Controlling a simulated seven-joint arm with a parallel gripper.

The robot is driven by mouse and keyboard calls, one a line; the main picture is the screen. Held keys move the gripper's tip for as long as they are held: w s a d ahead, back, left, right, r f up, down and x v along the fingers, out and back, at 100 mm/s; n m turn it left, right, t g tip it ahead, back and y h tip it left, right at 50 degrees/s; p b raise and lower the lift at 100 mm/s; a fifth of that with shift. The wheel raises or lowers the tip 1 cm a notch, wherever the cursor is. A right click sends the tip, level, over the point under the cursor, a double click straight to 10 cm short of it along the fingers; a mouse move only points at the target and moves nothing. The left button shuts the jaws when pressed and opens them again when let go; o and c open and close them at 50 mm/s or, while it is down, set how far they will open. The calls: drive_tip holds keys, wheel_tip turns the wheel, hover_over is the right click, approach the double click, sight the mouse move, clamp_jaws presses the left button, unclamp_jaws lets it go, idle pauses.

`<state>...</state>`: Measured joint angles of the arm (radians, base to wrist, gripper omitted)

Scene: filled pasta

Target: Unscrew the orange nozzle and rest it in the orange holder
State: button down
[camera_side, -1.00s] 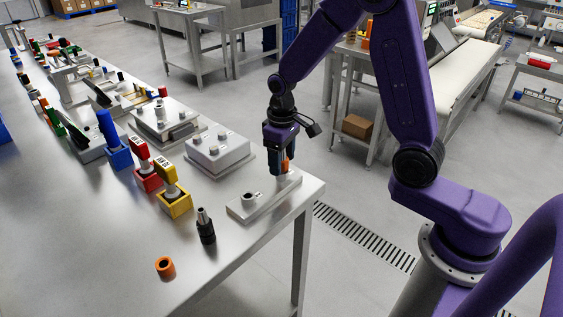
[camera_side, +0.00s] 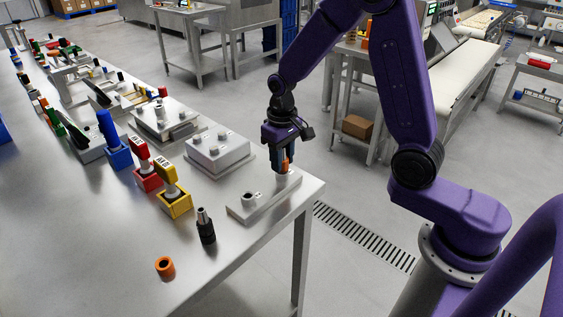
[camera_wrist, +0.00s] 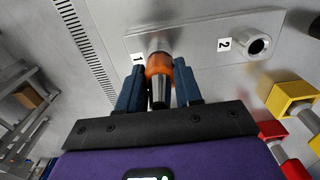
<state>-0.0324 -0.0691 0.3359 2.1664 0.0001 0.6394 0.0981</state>
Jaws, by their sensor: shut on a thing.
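The orange nozzle (camera_wrist: 159,66) sits between the two blue fingers of my gripper (camera_wrist: 158,86), which is shut on it. Its metal tip points toward the wrist camera. In the side view the nozzle (camera_side: 285,164) is upright at the far-right end of the grey two-socket plate (camera_side: 262,205), at the socket marked 1; whether its thread is still engaged is hidden. My gripper (camera_side: 283,163) reaches down over it in that view. The orange holder (camera_side: 165,267) is a short open ring standing empty near the front of the table.
The socket marked 2 (camera_wrist: 257,43) is empty. A black nozzle with a metal tip (camera_side: 206,228) stands in front of the plate. Yellow (camera_side: 174,204), red (camera_side: 149,181) and blue (camera_side: 118,157) holders with tools stand left. Bare table surrounds the orange holder.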

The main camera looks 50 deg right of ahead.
drive_tip(key=n, duration=0.8)
drive_tip(key=shift+n, duration=1.7)
drive_tip(key=shift+n, duration=0.8)
drive_tip(key=n, duration=0.3)
drive_tip(key=shift+r+n, duration=0.1)
drive_tip(key=shift+n, duration=0.2)
drive_tip(key=n, duration=0.4)
drive_tip(key=shift+n, duration=1.2)
